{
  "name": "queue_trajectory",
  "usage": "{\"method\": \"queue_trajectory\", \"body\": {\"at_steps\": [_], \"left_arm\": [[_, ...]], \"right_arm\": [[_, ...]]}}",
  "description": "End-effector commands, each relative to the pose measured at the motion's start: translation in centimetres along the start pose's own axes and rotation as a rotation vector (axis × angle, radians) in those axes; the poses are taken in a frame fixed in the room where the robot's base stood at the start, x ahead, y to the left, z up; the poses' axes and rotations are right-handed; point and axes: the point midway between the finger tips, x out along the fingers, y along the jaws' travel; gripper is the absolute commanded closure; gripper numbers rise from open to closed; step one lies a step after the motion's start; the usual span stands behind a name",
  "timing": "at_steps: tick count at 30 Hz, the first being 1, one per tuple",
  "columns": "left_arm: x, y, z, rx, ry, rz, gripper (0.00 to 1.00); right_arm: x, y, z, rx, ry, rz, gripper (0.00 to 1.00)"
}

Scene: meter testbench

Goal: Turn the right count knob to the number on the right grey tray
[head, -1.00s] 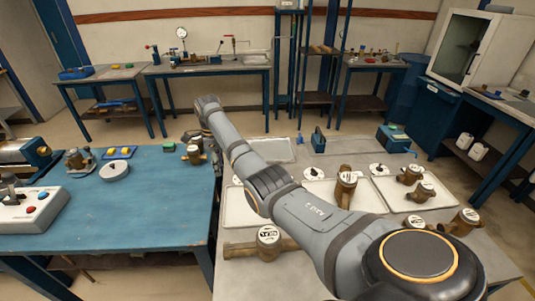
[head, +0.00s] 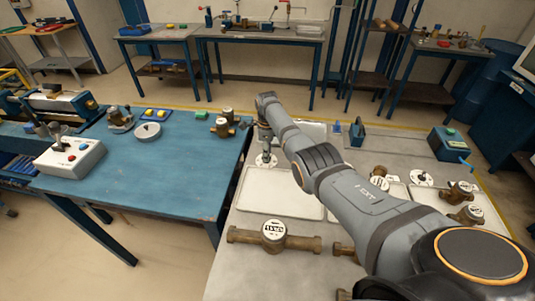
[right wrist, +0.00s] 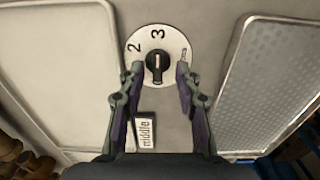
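A round white dial with a black knob (right wrist: 157,68) lies between my right gripper's fingers (right wrist: 155,78) in the right wrist view. The gripper is open, with one finger on each side and gaps to the knob. The knob's white mark points towards the 3; a 2 is to its left, and the mark on the right is partly covered. A label beside the dial reads "middle" (right wrist: 147,131). In the head view this dial (head: 266,161) is under the right gripper (head: 266,150). Another dial (head: 421,178) is further right. My left gripper is out of view.
A white tray (right wrist: 55,75) and a grey tray (right wrist: 276,85) flank the dial. Brass meters (head: 275,238) stand on the bench's near and right parts. My right arm hides the bench middle. The blue bench (head: 170,180) on the left holds a button box (head: 70,158).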

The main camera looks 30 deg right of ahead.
Motion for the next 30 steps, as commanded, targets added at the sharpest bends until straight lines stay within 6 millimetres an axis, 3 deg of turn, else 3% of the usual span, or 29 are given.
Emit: {"method": "queue_trajectory", "body": {"at_steps": [3,11,19,30], "left_arm": [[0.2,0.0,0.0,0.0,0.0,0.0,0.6],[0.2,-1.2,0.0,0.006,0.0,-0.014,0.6],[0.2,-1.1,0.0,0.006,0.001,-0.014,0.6],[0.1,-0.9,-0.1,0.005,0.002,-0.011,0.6]], "right_arm": [[0.9,0.1,0.0,-0.001,0.0,0.001,0.66],[0.9,0.0,0.0,0.0,0.0,0.0,0.66],[0.9,0.0,0.0,0.0,0.0,0.0,1.0],[0.9,0.0,0.0,-0.022,0.0,0.0,1.0]]}}
